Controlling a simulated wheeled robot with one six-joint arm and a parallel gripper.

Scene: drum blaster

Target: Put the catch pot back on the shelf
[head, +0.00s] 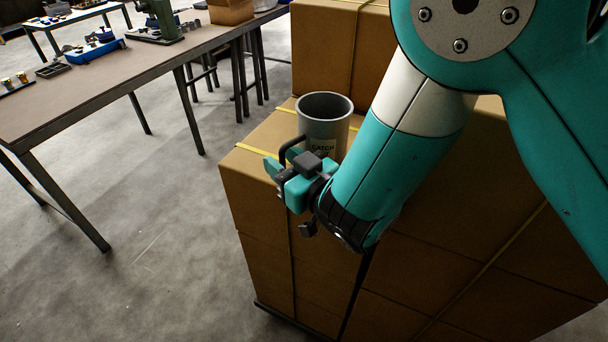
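The catch pot (326,118) is a grey, open-topped cylinder with a label reading "CATCH" and a dark handle on its left side. It appears upright at the top of the stacked cardboard boxes; its base is hidden behind my gripper and arm. My gripper (279,166) is teal and black, in front of the pot and close to its handle. A teal finger shows left of the handle. Whether the fingers are closed on the handle cannot be made out. No shelf can be clearly identified in view.
Strapped cardboard boxes (258,215) fill the middle and right, with a taller stack (335,45) behind the pot. The concrete floor (165,245) between bench and boxes is clear.

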